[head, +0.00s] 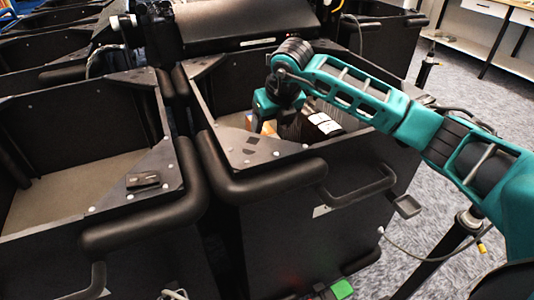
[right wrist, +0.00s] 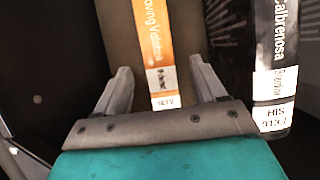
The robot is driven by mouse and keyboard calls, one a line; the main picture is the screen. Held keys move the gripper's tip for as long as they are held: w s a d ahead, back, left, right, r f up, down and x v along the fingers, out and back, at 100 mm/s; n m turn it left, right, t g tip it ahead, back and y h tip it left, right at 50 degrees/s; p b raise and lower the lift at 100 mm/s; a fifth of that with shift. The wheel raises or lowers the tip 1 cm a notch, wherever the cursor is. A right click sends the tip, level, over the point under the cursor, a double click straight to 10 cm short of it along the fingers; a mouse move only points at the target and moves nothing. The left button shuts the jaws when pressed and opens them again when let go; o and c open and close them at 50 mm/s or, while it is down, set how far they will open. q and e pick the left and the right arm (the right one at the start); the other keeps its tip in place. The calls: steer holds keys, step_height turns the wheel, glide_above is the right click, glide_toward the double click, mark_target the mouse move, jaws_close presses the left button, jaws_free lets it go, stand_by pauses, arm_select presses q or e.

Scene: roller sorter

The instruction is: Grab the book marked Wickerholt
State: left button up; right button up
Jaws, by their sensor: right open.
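No spine that I can read says Wickerholt. In the right wrist view an orange book (right wrist: 157,35) lies spine up; its title reads something like "aving Vidalma", and its small label is too blurred to read. A black book (right wrist: 272,50) marked "Calbrenosa", with a label "HIS 913.7", is to its right. My right gripper (right wrist: 161,75) is open, its fingers on either side of the orange spine in the picture; I cannot tell whether they touch it. In the head view my right gripper (head: 272,112) reaches down into the middle bin. My left gripper is not in view.
The black middle bin (head: 225,150) has high walls and padded rails close around my right arm. Another bin (head: 75,190) stands at left with a bare floor. More bins and a black roller (head: 222,30) are behind.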

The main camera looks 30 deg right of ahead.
mark_target(267, 133)
steer(key=b+x, duration=0.1)
steer(key=x, duration=0.4)
steer(key=shift+w+a+f, duration=0.1)
steer(key=shift+w, duration=0.1)
jaws_close()
stand_by(0.5)
